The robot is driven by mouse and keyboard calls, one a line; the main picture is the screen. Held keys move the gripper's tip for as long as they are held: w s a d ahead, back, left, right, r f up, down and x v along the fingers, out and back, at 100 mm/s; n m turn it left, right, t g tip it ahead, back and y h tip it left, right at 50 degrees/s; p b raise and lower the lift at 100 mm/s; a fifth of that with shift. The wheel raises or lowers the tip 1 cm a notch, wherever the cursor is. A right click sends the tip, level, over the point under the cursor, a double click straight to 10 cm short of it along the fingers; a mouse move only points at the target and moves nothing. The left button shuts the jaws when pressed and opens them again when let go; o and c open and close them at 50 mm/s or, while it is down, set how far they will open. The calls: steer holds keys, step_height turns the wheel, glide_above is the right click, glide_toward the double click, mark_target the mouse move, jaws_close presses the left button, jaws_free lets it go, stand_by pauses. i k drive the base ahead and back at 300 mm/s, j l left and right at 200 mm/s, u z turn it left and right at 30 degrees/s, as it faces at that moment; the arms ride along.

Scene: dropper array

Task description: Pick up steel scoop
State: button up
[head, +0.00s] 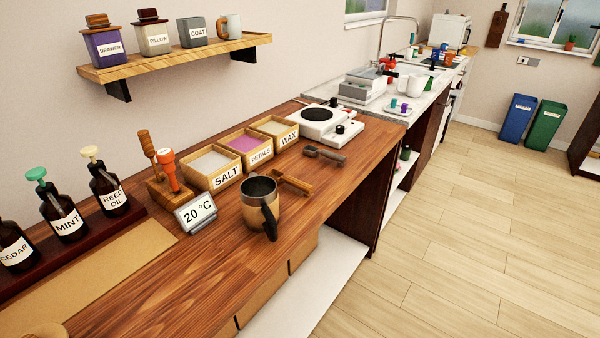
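A grey metal scoop (326,154), which looks like the steel scoop, lies on the wooden counter (190,275) in the head view. It is near the counter's front edge, in front of the box labelled WAX (274,130). A brown, brass-coloured scoop (293,182) lies to its left and nearer to me, apart from it. My gripper is not in view.
A dark-handled mug (260,203) and a 20 °C display (196,213) stand left of the scoops. Boxes labelled SALT (224,179) and PETALS (260,157) sit behind. A white hotplate (330,125) stands beyond. Floor (450,250) right of the counter is clear.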

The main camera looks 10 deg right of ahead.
mark_target(326, 155)
steer(key=i+l, duration=0.5)
steer(key=i+l+u, duration=0.1)
steer(key=i+l, duration=0.35)
steer(key=l, duration=0.3)
